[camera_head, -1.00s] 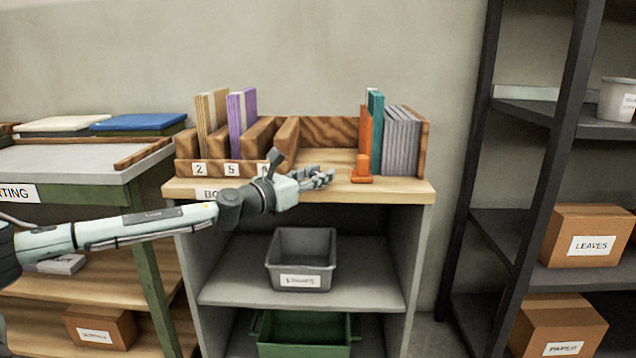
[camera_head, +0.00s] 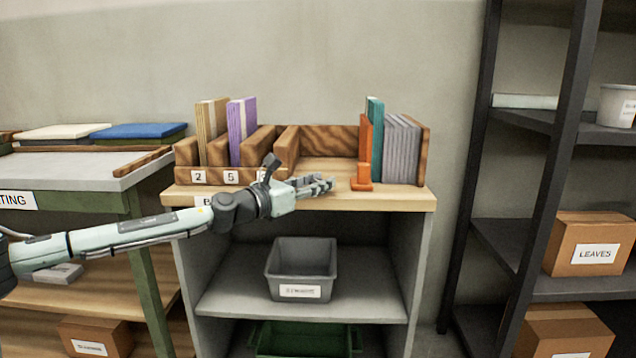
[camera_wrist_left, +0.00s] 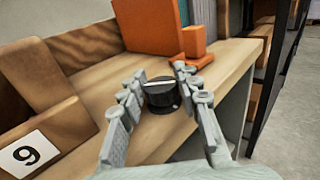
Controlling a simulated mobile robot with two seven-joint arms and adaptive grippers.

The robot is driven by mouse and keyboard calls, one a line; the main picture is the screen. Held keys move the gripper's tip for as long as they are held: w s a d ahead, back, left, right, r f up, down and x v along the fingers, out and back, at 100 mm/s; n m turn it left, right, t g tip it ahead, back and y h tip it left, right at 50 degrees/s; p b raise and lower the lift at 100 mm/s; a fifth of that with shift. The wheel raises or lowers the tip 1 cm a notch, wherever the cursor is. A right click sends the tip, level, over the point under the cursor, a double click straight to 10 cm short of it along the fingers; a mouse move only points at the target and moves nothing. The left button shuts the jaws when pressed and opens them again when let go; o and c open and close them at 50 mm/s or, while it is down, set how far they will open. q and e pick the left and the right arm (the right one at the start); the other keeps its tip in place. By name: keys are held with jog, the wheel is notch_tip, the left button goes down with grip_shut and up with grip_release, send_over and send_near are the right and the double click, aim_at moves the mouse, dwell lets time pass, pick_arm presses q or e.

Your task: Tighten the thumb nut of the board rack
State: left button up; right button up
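The board rack (camera_head: 335,139) is a brown wooden frame on top of a shelf unit, holding upright boards. An orange upright piece with a foot (camera_head: 362,186) stands by its right-hand boards; it also shows in the left wrist view (camera_wrist_left: 195,55). The thumb nut (camera_wrist_left: 161,97) looks like a round black knob with a pale line across its top. My left gripper (camera_head: 326,185) is at the shelf's front edge. In the left wrist view its fingers (camera_wrist_left: 160,82) are apart, one on each side of the knob, with narrow gaps seemingly visible. The head view hides the knob. My right gripper is not in view.
A grey bin (camera_head: 302,268) stands on the shelf below. A table (camera_head: 75,165) is at the left, and a dark rack with boxes (camera_head: 590,243) at the right.

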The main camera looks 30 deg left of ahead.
pick_arm(q)
jog(key=o, duration=0.3)
jog(key=shift+o, duration=0.2)
jog(key=shift+s+a+f, duration=0.15)
jog(key=shift+s+a, duration=0.1)
jog(key=shift+s, duration=0.45)
jog(key=s+a, duration=0.2)
jog(key=s, duration=0.8)
jog(key=shift+s, duration=0.2)
